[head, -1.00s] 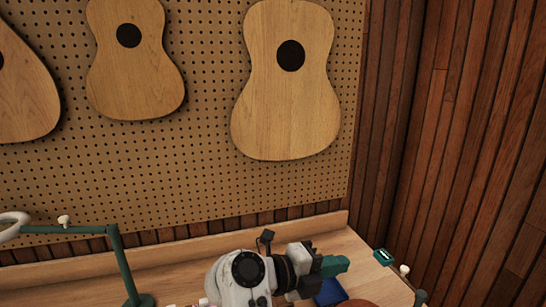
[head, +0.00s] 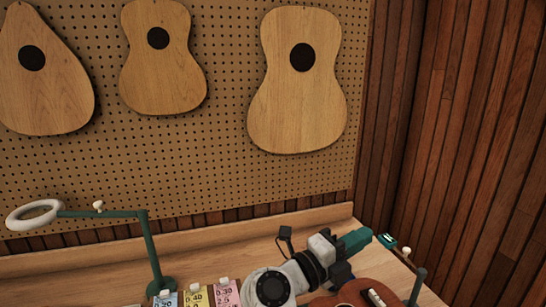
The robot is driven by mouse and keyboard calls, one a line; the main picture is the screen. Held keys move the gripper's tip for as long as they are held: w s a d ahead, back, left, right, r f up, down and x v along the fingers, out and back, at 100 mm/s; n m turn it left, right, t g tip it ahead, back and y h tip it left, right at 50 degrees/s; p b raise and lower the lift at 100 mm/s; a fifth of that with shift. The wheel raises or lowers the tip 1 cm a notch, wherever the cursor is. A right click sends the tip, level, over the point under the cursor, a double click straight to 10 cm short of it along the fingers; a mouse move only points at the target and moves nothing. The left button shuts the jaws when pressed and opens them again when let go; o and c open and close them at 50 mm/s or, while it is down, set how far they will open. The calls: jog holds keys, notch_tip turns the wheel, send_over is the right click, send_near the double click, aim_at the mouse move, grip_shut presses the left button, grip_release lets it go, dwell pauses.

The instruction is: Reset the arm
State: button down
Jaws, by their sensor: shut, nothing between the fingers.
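My gripper (head: 355,240) shows at the end of my white and black arm, low and right of centre in the head view, over the back right of the wooden bench (head: 215,250). Its green fingers are shut and hold nothing. It points to the right. My arm hides part of the bench and part of a brown ukulele body (head: 345,294) at the bottom edge.
A green lamp stand with a white ring head (head: 33,214) stands at left. Blue, yellow (head: 196,297) and pink (head: 226,293) numbered packets are at the bottom. A small green thing (head: 387,240) is at the bench's right edge. Guitar-shaped boards (head: 297,100) hang on the pegboard behind.

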notch_tip(320, 180, up, 5)
jog(key=d+n+t, duration=0.2)
jog(key=n+t, duration=0.5)
jog(key=t, duration=0.2)
jog(key=s+a+f+n+g+y, duration=0.1)
jog(key=s+a+f+n+y, duration=0.15)
jog(key=f+n+y, duration=0.8)
jog(key=s+a+f+n+y, duration=0.1)
jog(key=s+f+n+y, duration=0.3)
jog(key=n+y, duration=1)
jog(key=s+d+f+g+h, duration=0.4)
jog(key=s+d+f+g, duration=0.2)
jog(key=s+f, duration=0.4)
jog(key=s+d+f+g+h, duration=0.3)
jog(key=s+d+f+g, duration=0.4)
jog(key=s, duration=0.6)
jog(key=s+f+g+b, duration=0.1)
jog(key=s+f+b, duration=0.3)
jog(key=f, duration=0.4)
jog(key=s+f+m+g+b, duration=0.1)
jog(key=s+f+g+b, duration=0.1)
jog(key=s+f+b, duration=0.3)
notch_tip(320, 180, down, 4)
jog(key=shift+s+a+f+b, duration=0.1)
jog(key=shift+s+a+b, duration=0.15)
jog(key=shift+b, duration=0.2)
